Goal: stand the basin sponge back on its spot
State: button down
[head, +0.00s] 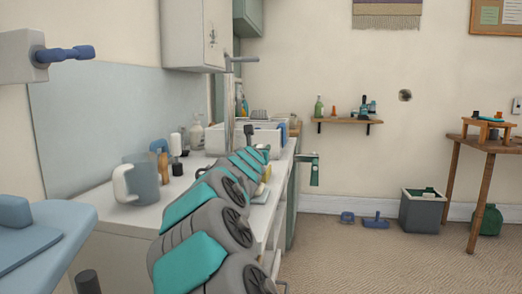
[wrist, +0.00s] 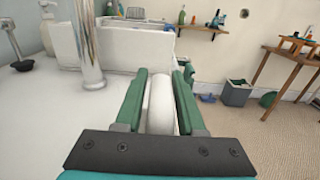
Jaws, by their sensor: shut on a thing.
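In the wrist view, my gripper (wrist: 162,90) is shut on a pale, rounded, long piece, which looks to be the basin sponge (wrist: 161,108). It sits between the two green fingers, and its lower end is hidden by the dark palm. In the head view my arm covers the gripper and the held piece. A white basin (wrist: 130,45) stands just beyond the fingertips, and it also shows in the head view (head: 217,138). The sponge's spot cannot be made out.
A metal post (wrist: 87,45) rises left of my gripper. A small yellow thing (head: 266,173) shows beside my arm. Open floor lies right.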

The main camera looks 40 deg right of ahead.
jog(key=shift+c, duration=2.2)
grip_release()
jog(key=shift+a+f, duration=0.1)
jog(key=shift+b+v, duration=1.45)
jog(key=shift+v, duration=2.5)
